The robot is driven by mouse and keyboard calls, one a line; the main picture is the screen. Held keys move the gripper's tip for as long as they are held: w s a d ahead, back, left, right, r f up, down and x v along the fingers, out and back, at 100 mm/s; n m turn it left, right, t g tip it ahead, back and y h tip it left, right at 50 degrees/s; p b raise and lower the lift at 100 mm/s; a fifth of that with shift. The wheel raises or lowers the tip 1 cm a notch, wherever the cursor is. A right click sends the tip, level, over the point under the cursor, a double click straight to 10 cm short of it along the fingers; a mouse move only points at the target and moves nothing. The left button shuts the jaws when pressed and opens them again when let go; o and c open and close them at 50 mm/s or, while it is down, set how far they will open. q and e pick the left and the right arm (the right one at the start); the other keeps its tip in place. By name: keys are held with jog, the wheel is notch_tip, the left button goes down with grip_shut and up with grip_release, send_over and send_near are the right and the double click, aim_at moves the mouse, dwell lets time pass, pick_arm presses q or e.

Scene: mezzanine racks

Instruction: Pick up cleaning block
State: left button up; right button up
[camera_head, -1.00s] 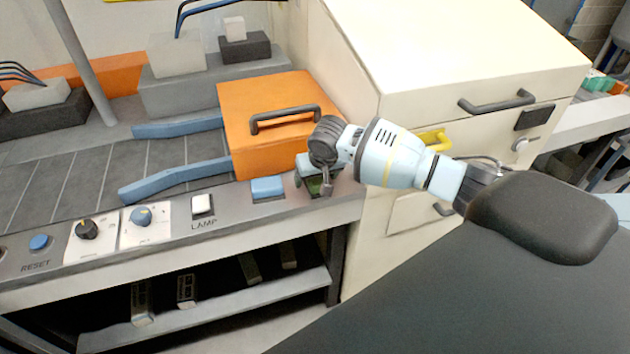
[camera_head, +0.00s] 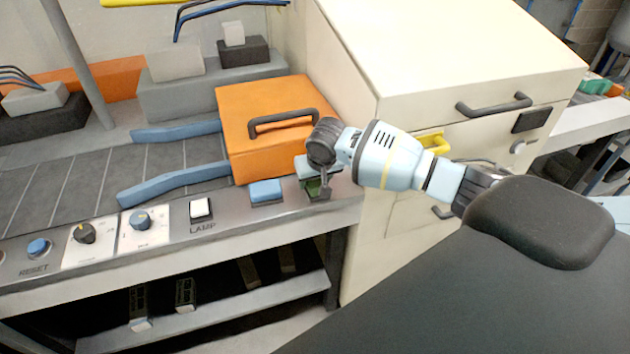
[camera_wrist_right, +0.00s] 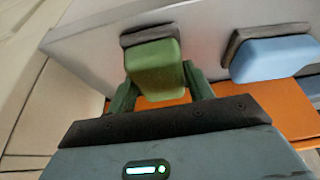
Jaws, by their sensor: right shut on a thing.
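A green block (camera_wrist_right: 155,68) with a dark backing sits at the grey panel edge in the right wrist view. My right gripper (camera_wrist_right: 160,88) has one finger on each side of it and is shut on it. In the head view the right gripper (camera_head: 316,184) points down at the front ledge, and the green block is mostly hidden by it. A blue block (camera_head: 266,190) lies just left of it on the ledge; it also shows in the right wrist view (camera_wrist_right: 275,58). I cannot tell whether the green block is clear of its dark backing. My left gripper is not in view.
An orange box with a dark handle (camera_head: 262,100) stands right behind the gripper. A cream cabinet (camera_head: 440,60) with drawer handles is close on the right. A lamp switch (camera_head: 200,208) and knobs line the ledge to the left. A shelf below holds several small items.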

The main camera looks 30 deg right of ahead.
jog(key=shift+r, duration=0.5)
notch_tip(320, 180, up, 2)
jog(key=shift+r, duration=0.2)
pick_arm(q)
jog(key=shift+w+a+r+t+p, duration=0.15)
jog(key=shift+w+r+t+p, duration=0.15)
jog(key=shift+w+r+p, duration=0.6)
pick_arm(e)
jog(key=s+a+r, duration=0.1)
jog(key=s+a, duration=0.8)
jog(key=a, duration=0.3)
jog(key=shift+s+a, duration=0.35)
jog(key=shift+a, duration=0.05)
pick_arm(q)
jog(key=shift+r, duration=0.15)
pick_arm(e)
jog(key=shift+r, duration=0.1)
jog(key=s+r+n+y, duration=0.1)
jog(key=s+r+n, duration=0.1)
jog(key=s+r, duration=0.4)
jog(key=s, duration=0.3)
jog(key=shift+s+a+r+n, duration=0.25)
jog(key=shift+s+a+n, duration=0.05)
jog(key=shift+a+n, duration=0.1)
